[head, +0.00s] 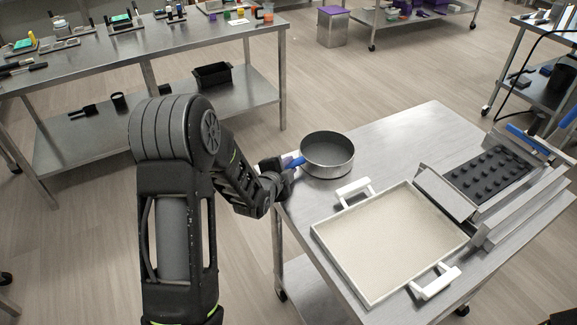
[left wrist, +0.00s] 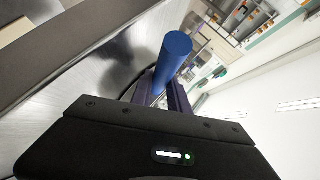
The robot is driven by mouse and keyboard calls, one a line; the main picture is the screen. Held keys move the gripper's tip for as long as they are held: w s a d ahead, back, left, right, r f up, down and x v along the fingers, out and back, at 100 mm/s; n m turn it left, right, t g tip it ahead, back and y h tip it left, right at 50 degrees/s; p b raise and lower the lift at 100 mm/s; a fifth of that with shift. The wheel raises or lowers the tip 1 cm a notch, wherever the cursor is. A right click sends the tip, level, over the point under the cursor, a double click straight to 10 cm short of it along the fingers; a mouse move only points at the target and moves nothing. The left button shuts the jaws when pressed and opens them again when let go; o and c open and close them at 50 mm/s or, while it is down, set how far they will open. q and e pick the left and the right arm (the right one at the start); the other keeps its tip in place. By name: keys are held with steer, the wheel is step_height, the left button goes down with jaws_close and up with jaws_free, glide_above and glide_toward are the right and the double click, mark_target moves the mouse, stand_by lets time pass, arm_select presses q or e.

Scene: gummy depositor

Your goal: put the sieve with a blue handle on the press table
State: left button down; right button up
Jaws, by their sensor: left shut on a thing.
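The sieve (head: 327,153) is a round metal pan with a blue handle (head: 294,162). My left gripper (head: 284,168) is shut on the blue handle at the table's left edge. In the left wrist view the blue handle (left wrist: 172,62) stands out between the dark fingers (left wrist: 165,98). My right gripper is not in view.
A cream tray (head: 390,240) with white handles lies in front of the sieve. A press with a black studded mould (head: 490,175) stands at the right of the table. The table's back part is clear. Another steel table (head: 110,60) with tools stands at the back left.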

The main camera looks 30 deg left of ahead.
arm_select(q)
steer(key=shift+f+b, duration=0.2)
steer(key=shift+b, duration=0.1)
steer(key=c, duration=1.5)
jaws_free()
steer(key=shift+c, duration=0.2)
steer(key=shift+r, duration=0.1)
